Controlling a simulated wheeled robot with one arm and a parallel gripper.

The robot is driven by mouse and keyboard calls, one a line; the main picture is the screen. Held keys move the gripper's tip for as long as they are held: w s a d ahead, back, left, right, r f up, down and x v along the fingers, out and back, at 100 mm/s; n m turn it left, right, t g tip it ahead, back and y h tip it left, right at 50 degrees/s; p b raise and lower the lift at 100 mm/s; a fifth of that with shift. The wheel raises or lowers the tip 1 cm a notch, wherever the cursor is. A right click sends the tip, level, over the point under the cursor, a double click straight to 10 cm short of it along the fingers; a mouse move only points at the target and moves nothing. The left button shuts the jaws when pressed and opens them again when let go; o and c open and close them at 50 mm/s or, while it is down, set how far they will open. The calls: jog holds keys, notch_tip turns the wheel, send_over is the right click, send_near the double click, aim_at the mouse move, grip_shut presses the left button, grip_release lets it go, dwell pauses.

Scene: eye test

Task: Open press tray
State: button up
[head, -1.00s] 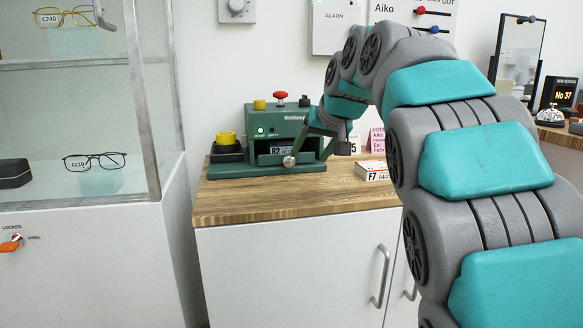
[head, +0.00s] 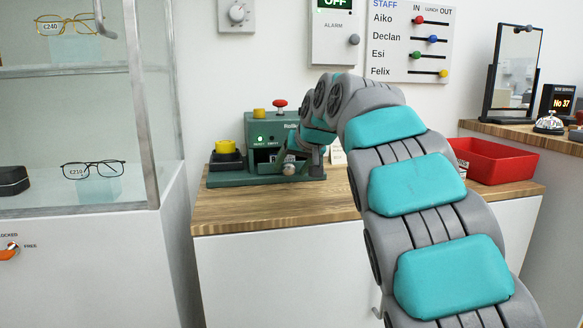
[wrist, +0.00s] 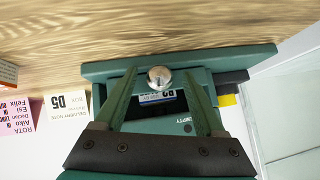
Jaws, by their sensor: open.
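A label, partly hidden, shows behind the knob. My gripper (head: 303,160) is at the press front, partly hidden by my arm. In the wrist view my gripper (wrist: 160,72) is open, one green finger on each side of the knob with visible gaps. I cannot tell how far the tray is out.
A yellow button (head: 225,147) on a dark box stands left of the press. A red bin (head: 495,160) sits to the right on the counter. A D5 card (wrist: 70,103) and a pink rota card (wrist: 18,118) stand beside the press. A glass case (head: 80,120) is at left.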

grip_shut()
dwell(0.6)
dwell(0.8)
